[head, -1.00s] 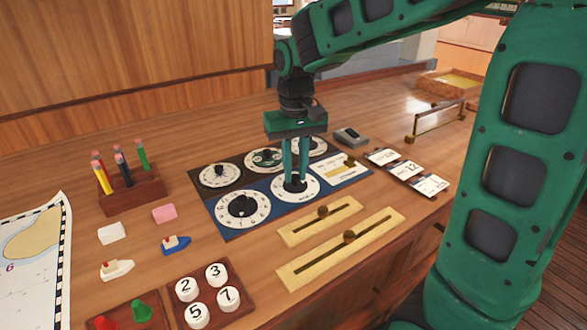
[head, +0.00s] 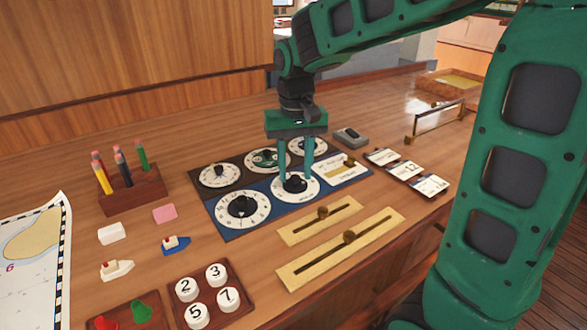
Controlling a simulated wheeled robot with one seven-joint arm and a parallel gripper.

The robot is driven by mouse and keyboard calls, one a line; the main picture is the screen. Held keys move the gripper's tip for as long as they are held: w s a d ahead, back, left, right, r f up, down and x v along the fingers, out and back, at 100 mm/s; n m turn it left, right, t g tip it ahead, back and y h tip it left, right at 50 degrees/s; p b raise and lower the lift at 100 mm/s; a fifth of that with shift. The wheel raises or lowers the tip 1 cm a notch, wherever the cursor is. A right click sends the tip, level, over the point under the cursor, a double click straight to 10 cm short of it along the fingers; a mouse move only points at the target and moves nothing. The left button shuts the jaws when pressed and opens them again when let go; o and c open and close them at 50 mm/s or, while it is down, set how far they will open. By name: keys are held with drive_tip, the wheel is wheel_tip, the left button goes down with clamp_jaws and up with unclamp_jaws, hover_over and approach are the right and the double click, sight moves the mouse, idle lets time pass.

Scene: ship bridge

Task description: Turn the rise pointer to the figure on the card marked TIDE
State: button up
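Several round white dials with dark knobs sit on a dark and blue panel (head: 222,222). My gripper (head: 296,181) points down over the front-row dial (head: 308,194) right of the large front-left dial (head: 242,209). Its fingers stand apart on either side of that dial's black knob (head: 295,183), with gaps visible. The dial lettering is too small to read, so I cannot tell which is the rise pointer. Cards lie in a row right of the panel: a far card (head: 381,156), a middle card (head: 404,170) that seems to show 12, and a near card (head: 429,186). Their headings are unreadable.
Two sliders on pale plates (head: 320,220) (head: 340,247) lie in front of the panel. A pencil block (head: 133,194), small ship models (head: 175,244) and a tray of numbered pegs (head: 207,293) are left. A grey device (head: 350,138) and brass rail (head: 437,121) stand behind.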

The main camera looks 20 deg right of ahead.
sight(295, 176)
wheel_tip(295, 176, up, 11)
drive_tip(key=shift+f, duration=0.15)
idle(0.5)
idle(0.4)
